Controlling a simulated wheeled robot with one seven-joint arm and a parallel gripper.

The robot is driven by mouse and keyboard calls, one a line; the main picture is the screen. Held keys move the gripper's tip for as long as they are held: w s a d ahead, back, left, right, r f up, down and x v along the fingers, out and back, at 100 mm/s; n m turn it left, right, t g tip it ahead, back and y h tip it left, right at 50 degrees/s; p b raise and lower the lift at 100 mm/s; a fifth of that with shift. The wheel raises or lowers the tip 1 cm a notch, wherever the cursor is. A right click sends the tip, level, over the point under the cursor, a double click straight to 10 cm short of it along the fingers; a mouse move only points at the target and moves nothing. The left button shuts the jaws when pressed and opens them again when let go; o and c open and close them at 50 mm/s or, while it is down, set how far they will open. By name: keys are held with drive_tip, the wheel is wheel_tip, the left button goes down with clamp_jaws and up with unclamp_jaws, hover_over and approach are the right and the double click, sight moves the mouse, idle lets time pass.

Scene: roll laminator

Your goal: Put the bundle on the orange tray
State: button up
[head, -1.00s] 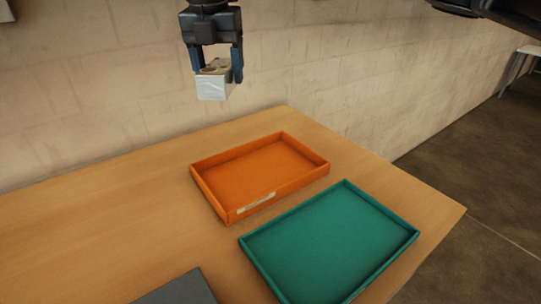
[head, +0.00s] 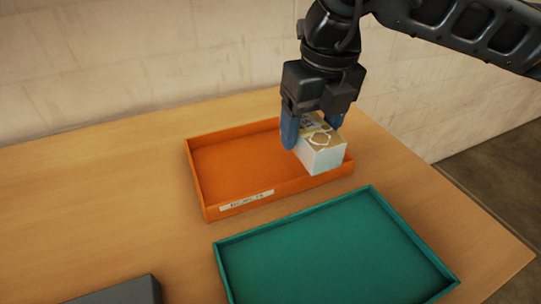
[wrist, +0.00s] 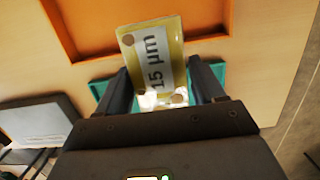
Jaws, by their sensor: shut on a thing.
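The bundle (head: 322,155) is a small pale block with a patterned, yellowish top. In the wrist view the bundle (wrist: 153,52) shows a label reading "15 µm". My gripper (head: 313,133) is shut on it, with blue fingers on either side; the fingers also show in the wrist view (wrist: 160,88). The orange tray (head: 203,191) is a shallow rectangular box with a white label on its front wall. In the head view the bundle overlaps the tray's right end. I cannot tell whether it touches the tray.
A teal tray (head: 226,271) lies in front of the orange tray on the wooden table (head: 90,200). A dark grey box (head: 125,292) is at the front left. A pale block wall stands behind. The table's left part is clear.

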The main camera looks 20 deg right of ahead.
drive_tip(key=w+f, duration=0.2)
drive_tip(key=w, duration=0.1)
drive_tip(key=w+f+p, duration=0.1)
drive_tip(key=w+f, duration=0.1)
drive_tip(key=w, duration=0.2)
drive_tip(key=w+f+p, duration=0.1)
drive_tip(key=w+f, duration=0.1)
drive_tip(key=w, duration=0.2)
drive_tip(key=shift+f, duration=0.25)
drive_tip(key=shift+f+p, duration=0.35)
drive_tip(key=shift+f, duration=1.65)
drive_tip(key=shift+f, duration=0.2)
drive_tip(key=o, duration=1.2)
drive_tip(key=shift+r, duration=0.1)
drive_tip(key=r, duration=0.4)
drive_tip(key=s+r, duration=0.1)
drive_tip(key=r, duration=0.3)
drive_tip(key=s+r+b, duration=0.1)
drive_tip(key=r, duration=0.3)
